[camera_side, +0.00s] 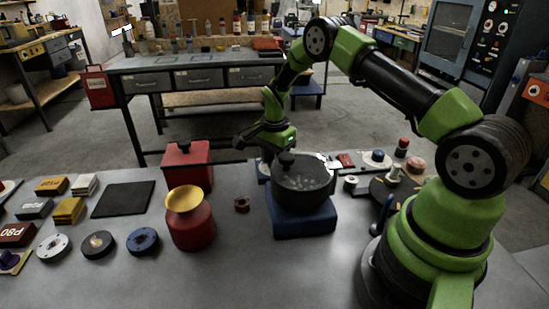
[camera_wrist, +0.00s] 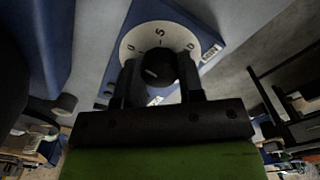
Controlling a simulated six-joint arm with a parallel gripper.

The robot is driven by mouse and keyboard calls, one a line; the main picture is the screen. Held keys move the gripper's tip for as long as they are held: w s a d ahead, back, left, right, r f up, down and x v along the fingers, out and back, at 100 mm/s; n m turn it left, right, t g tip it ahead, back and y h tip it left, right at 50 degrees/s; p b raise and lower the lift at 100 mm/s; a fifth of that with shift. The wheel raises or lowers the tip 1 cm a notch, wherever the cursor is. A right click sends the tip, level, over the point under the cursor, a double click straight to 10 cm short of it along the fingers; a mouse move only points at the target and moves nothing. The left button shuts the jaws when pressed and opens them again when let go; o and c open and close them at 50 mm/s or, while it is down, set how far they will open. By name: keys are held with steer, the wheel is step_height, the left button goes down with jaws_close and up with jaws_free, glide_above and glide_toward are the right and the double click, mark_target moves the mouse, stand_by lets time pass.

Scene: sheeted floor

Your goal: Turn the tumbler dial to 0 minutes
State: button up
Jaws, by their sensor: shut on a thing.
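The tumbler dial shows in the wrist view as a white round face (camera_wrist: 178,37) with dark numbers, on a blue box (camera_wrist: 196,19). A 5 is at the top, with digits ending in 0 at the left and right. Its black knob (camera_wrist: 157,66) is between the two fingers of my gripper (camera_wrist: 160,78), which is shut on it. The lower part of the face is hidden by the fingers. In the side view my gripper (camera_side: 268,152) is down behind a black pot, which hides the fingertips and most of the dial.
The black pot (camera_side: 303,190) stands on a blue base (camera_side: 304,223) just in front of my gripper. A red box (camera_side: 187,163) and a red jar with a yellow rim (camera_side: 190,220) stand to the left. Several small parts lie to the right, near my base.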

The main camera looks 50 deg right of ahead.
steer(key=shift+n, duration=1.1)
steer(key=o, duration=0.9)
step_height(320, 180, up, 10)
steer(key=shift+f, duration=0.15)
